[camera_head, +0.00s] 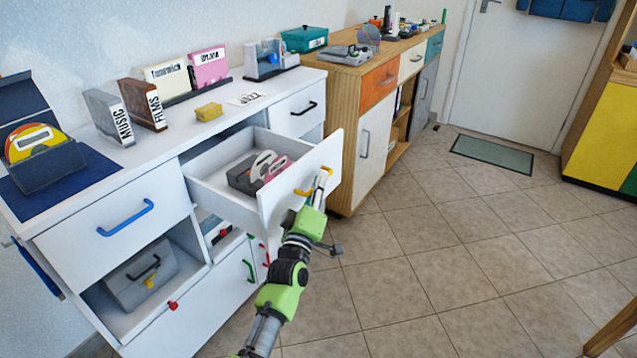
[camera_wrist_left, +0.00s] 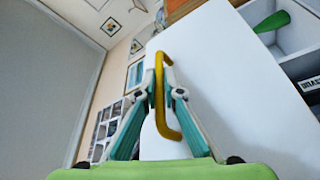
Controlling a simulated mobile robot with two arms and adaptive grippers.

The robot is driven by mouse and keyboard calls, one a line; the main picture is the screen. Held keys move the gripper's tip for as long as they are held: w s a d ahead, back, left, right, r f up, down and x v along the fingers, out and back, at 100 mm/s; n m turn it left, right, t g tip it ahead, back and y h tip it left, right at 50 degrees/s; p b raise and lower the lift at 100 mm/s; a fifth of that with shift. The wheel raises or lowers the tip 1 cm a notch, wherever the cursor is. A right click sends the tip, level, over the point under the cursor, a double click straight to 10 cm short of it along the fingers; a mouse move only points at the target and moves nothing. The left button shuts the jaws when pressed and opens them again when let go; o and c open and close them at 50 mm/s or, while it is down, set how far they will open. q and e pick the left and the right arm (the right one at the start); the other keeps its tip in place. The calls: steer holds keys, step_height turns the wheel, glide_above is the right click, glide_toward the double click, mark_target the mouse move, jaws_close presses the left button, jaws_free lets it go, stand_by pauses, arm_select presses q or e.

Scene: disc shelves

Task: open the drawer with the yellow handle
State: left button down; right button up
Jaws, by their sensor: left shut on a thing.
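The drawer (camera_head: 330,164) with the yellow handle (camera_head: 304,191) stands pulled out from the white cabinet, its inside open to view. Discs or cases (camera_head: 262,170) lie inside it. My left gripper (camera_head: 322,184) is at the drawer's front, shut on the yellow handle. In the left wrist view the yellow handle (camera_wrist_left: 160,80) passes between the two fingers of my left gripper (camera_wrist_left: 167,88), against the white drawer front (camera_wrist_left: 225,90). My right gripper is not in view.
The white cabinet (camera_head: 172,160) also has a drawer with a blue handle (camera_head: 126,218) and a grey box (camera_head: 142,276) in an open compartment. A wooden cabinet (camera_head: 345,118) stands behind the open drawer. The tiled floor (camera_head: 440,255) to the right is clear.

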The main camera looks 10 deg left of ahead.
arm_select(q)
steer(key=c, duration=2.4)
jaws_free()
steer(key=shift+c, duration=0.2)
steer(key=v, duration=1.2)
steer(key=shift+f, duration=0.15)
